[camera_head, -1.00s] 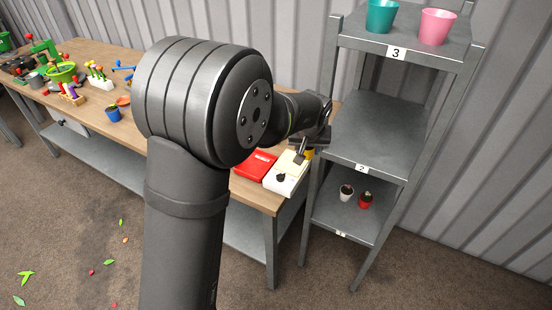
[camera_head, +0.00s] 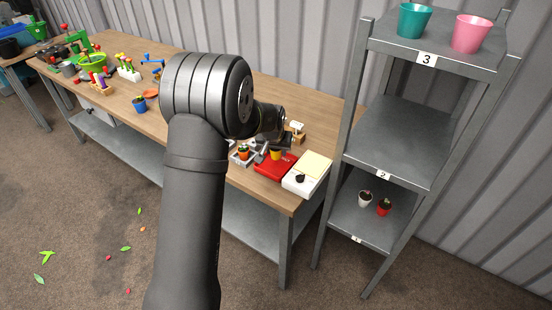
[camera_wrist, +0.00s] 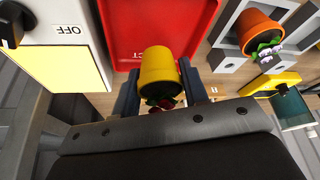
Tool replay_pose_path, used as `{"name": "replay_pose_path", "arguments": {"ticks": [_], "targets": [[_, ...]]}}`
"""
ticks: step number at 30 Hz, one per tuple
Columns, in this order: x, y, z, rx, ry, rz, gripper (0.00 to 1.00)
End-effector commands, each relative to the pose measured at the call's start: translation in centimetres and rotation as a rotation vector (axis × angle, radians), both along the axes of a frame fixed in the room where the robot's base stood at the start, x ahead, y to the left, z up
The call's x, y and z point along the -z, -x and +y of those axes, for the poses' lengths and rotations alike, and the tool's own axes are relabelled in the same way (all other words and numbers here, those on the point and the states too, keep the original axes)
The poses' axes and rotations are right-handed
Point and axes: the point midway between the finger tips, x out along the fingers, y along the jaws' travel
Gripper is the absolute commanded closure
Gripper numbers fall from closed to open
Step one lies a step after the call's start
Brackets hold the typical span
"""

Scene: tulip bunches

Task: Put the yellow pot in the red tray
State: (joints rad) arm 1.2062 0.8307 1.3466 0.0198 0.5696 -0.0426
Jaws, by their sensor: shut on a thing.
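The yellow pot (camera_wrist: 159,66) holds a small plant with a dark red bloom. In the wrist view my gripper (camera_wrist: 160,88) is shut on it, one finger on each side. In the head view the yellow pot (camera_head: 276,154) shows at the end of my gripper (camera_head: 268,152), at the red tray's upper left edge. The red tray (camera_head: 272,169) lies on the bench. In the wrist view the red tray (camera_wrist: 128,25) fills the top middle, partly behind the pot. I cannot tell how high the pot is above it.
A white box with a cream top and black knob (camera_head: 307,174) stands right of the tray. A grey holder with an orange pot (camera_head: 243,151) is to its left. A grey shelf rack (camera_head: 400,140) stands at the right. A blue pot (camera_head: 139,104) is farther left.

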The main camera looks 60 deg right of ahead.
Motion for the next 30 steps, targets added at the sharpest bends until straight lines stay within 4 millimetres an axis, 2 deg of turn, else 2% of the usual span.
{"name": "replay_pose_path", "arguments": {"ticks": [9, 21, 22, 24, 25, 30], "targets": [[3.8, 0.0, 0.0, 0.0, -0.003, 0.001, 0.86], [4.4, 0.0, 0.0, 0.0, 0.0, 0.0, 0.86], [4.4, 0.0, 0.0, 0.0, 0.0, 0.0, 0.56], [4.3, 0.0, 0.0, 0.0, 0.0, 0.0, 0.42], [4.3, 0.0, 0.0, 0.0, 0.0, 0.0, 0.38], [4.3, 0.0, 0.0, 0.0, 0.0, 0.0, 0.38]]}}
